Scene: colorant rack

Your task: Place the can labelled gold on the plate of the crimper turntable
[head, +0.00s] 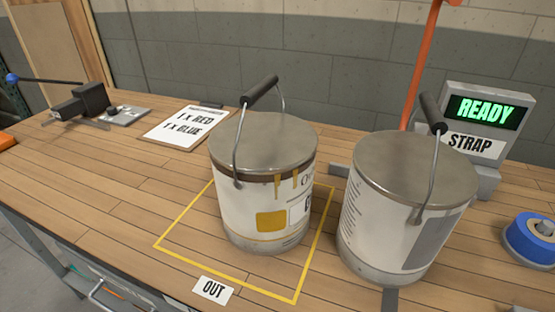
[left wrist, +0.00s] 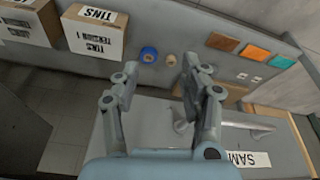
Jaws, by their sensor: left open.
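A white paint can (head: 262,205) with a gold square on its label, gold drips under the lid and a raised wire handle stands upright inside the yellow outlined square marked OUT. Its label text is mostly cut off by the can's curve, so I cannot read the word gold. I cannot pick out a crimper turntable plate in either view. My left gripper (left wrist: 160,82) shows only in the left wrist view, its two fingers apart with nothing between them. My right gripper is in neither view.
A second lidded can (head: 400,215) stands to the right, near the STRAP machine (head: 488,125) reading READY. A card (head: 185,127) and a blue-knobbed lever tool (head: 85,103) lie left. Boxes marked TINS (left wrist: 95,38) and a metal handle (left wrist: 225,127) show in the wrist view.

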